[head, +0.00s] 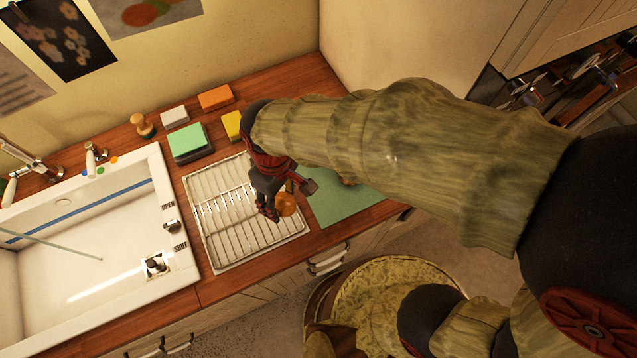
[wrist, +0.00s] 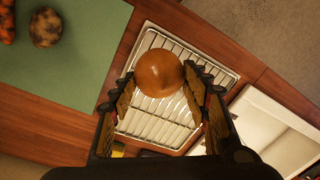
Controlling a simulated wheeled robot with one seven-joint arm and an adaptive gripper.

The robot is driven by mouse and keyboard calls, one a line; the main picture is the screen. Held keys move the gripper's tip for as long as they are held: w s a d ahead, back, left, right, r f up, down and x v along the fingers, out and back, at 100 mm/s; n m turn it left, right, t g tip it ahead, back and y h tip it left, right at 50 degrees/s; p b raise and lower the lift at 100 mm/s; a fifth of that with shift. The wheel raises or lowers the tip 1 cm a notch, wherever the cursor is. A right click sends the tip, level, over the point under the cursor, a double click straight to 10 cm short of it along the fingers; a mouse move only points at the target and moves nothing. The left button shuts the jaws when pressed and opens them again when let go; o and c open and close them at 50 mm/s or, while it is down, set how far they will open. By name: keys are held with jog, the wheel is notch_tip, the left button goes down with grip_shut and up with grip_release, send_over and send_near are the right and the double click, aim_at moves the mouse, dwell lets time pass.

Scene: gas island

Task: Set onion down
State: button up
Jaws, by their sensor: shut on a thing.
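The onion (wrist: 159,73) is round and orange-brown. It also shows in the head view (head: 286,204), partly covered by the fingers. My gripper (wrist: 160,92) is shut on the onion, with one finger on each side of it. In the head view my gripper (head: 270,208) is over the right part of the wire dish rack (head: 222,208), near the green mat. The gap between onion and rack cannot be judged exactly. The rack also shows behind the onion in the wrist view (wrist: 150,125).
A green mat (head: 338,206) lies right of the rack; in the wrist view the mat (wrist: 70,50) bears a dark mottled round item (wrist: 46,27) and orange items (wrist: 6,20). A white sink (head: 95,240) is left. Sponges (head: 190,142) stand behind the rack. The rack's slots look empty.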

jog(key=w+d+f, duration=0.2)
jog(key=w+f, duration=0.1)
jog(key=w+d+f+b, duration=0.1)
jog(key=w+d+f, duration=0.1)
jog(key=w+f, duration=0.1)
jog(key=w+d+f, duration=0.3)
jog(key=w, duration=0.1)
jog(key=shift+w+d, duration=0.1)
jog(key=shift+w, duration=0.1)
jog(key=shift+w+d+f+b, duration=0.1)
jog(key=shift+f+b, duration=0.05)
jog(key=shift+b, duration=0.15)
jog(key=shift+w+f, duration=0.2)
jog(key=shift+f, duration=1.3)
jog(key=shift+d, duration=0.1)
jog(key=shift+f, duration=0.15)
jog(key=o, duration=1.2)
